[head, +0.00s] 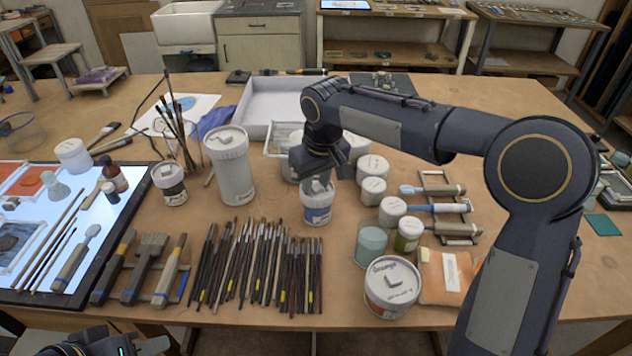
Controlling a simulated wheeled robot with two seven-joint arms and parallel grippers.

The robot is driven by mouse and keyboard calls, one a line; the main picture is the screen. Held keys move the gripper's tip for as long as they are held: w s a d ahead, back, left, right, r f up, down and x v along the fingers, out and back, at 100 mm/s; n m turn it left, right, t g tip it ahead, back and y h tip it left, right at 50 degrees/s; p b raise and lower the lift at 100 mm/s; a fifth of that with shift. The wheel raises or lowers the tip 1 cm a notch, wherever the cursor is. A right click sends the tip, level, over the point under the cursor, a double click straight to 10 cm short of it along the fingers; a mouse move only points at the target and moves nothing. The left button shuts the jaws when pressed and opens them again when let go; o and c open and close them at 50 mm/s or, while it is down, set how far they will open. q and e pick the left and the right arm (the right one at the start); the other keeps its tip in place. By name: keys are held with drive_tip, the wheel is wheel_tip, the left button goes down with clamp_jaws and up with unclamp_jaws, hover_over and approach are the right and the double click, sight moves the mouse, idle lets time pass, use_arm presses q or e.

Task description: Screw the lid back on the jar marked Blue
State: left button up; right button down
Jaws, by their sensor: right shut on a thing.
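The jar with a blue band (317,214) stands upright on the table near the middle, behind the row of brushes; its lettering is too small to read. A pale lid (318,187) is at the jar's mouth, and I cannot tell whether it is seated. My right gripper (319,178) points down over the jar and is shut on the lid's raised grip, partly hiding it. My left gripper (125,348) is low at the bottom left edge, mostly out of frame, far from the jar; its fingers do not show clearly.
Many brushes (260,265) lie in front of the jar. A tall white container (231,168) stands to its left. Several lidded jars (373,190) crowd its right, with an Orange jar (391,287) nearer. A light panel (60,225) fills the left.

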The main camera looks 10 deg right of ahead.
drive_tip(key=m, duration=0.1)
drive_tip(key=f+m, duration=0.1)
drive_tip(key=f, duration=0.1)
drive_tip(key=shift+s+d+f+m+h, duration=0.1)
drive_tip(key=shift+s+d+m+h, duration=0.15)
drive_tip(key=shift+m+h, duration=0.15)
drive_tip(key=c, duration=1.4)
unclamp_jaws()
drive_tip(key=shift+c, duration=0.7)
drive_tip(key=shift+o, duration=0.9)
drive_tip(key=shift+w+r+p, duration=0.2)
drive_tip(key=shift+r+p, duration=0.5)
drive_tip(key=shift+w+r+p, duration=0.2)
drive_tip(key=shift+r+p, duration=0.5)
drive_tip(key=shift+a+r+p, duration=0.15)
drive_tip(key=shift+r+p, duration=1.25)
drive_tip(key=shift+r, duration=0.45)
